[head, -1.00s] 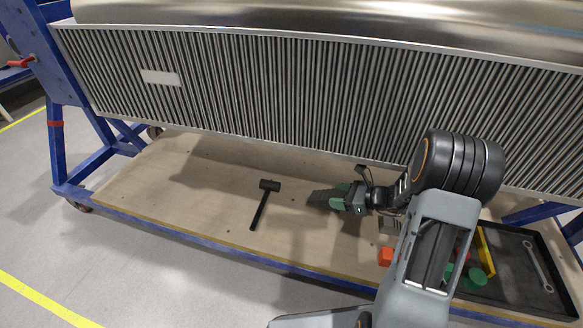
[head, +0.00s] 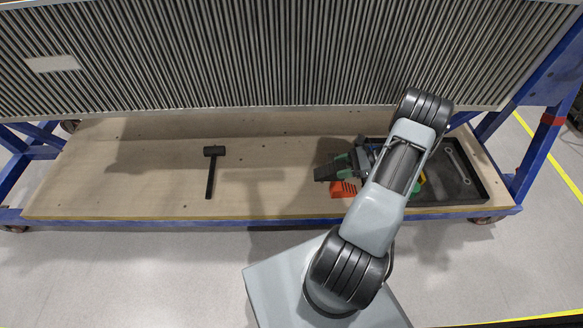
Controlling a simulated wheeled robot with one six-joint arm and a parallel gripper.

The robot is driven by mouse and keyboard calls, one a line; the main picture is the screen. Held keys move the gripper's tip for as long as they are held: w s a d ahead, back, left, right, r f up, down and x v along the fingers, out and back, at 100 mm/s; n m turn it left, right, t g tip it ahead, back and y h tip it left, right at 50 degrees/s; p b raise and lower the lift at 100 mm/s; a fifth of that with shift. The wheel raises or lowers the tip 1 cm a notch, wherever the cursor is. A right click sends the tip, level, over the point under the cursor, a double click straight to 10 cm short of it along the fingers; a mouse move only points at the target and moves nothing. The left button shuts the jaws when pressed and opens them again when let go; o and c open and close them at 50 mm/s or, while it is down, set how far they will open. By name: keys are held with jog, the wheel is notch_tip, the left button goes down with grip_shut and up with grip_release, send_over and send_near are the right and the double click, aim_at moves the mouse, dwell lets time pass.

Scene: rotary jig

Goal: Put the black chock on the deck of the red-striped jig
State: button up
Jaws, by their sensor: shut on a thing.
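My gripper (head: 341,167), with green fingertips, is shut on the black chock (head: 324,173), a dark wedge-like block. It holds the chock over the right half of the jig's wooden deck (head: 130,180). I cannot tell how high the chock is or whether it touches the deck. The jig has a blue frame with a red stripe (head: 553,119) on its right post. My arm hides part of the deck and part of the gripper.
A black mallet (head: 211,172) lies on the deck left of the chock. An orange-red block (head: 343,189) is just below my gripper. A black tray (head: 485,180) with a wrench (head: 458,161) stands at the deck's right end. A ribbed grey panel (head: 250,55) overhangs the deck's back. The deck's left is clear.

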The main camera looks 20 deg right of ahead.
jog(key=w+a+f+b, duration=0.2)
jog(key=w+a+f, duration=0.2)
jog(key=w+a+f+b, duration=0.3)
jog(key=w+a+f, duration=0.1)
jog(key=shift+w+a+f, duration=0.15)
jog(key=shift+a+f, duration=0.15)
jog(key=shift+a, duration=0.1)
jog(key=shift+w+a+f+b, duration=0.15)
jog(key=shift+f+b, duration=0.45)
jog(key=shift+f, duration=0.4)
jog(key=shift+w+a+f+b, duration=0.1)
jog(key=shift+f+b, duration=0.45)
jog(key=shift+f, duration=0.4)
jog(key=shift+f, duration=0.15)
jog(key=o, duration=1.1)
jog(key=shift+d+r, duration=0.2)
jog(key=shift+r, duration=0.1)
jog(key=p+v, duration=0.3)
jog(key=v, duration=0.8)
jog(key=shift+s+d+r+p, duration=0.15)
jog(key=shift+d+p, duration=0.1)
jog(key=shift+p, duration=0.15)
